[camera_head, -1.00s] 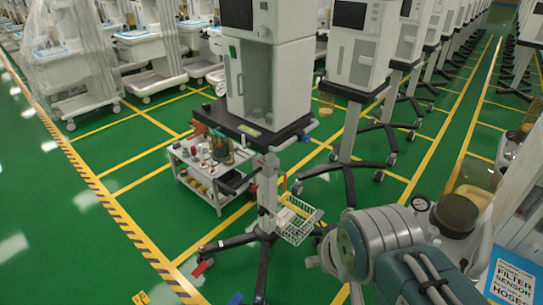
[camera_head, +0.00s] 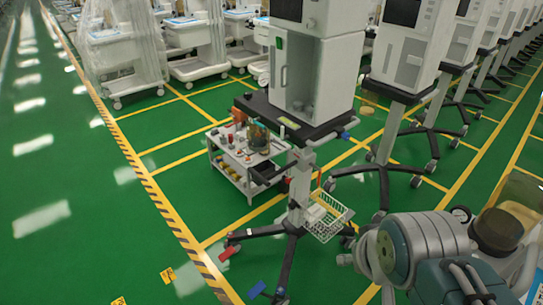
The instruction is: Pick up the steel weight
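I cannot pick out the steel weight for certain. A small white cart (camera_head: 239,178) stands left of the nearest anaesthesia machine (camera_head: 318,70). Its top carries a brownish clear jar (camera_head: 258,137) and several small red, dark and pale items, too small to name. A small grey cylinder shows low in the front of the machine (camera_head: 297,105); I cannot tell what it is. My arm's grey and teal links fill the lower right corner.
The machine's black wheeled base (camera_head: 290,240) spreads in front of the white cart, with a wire basket (camera_head: 329,218) on its column. More machines line the right and back. Green floor at left, beyond the striped yellow line (camera_head: 165,210), is clear.

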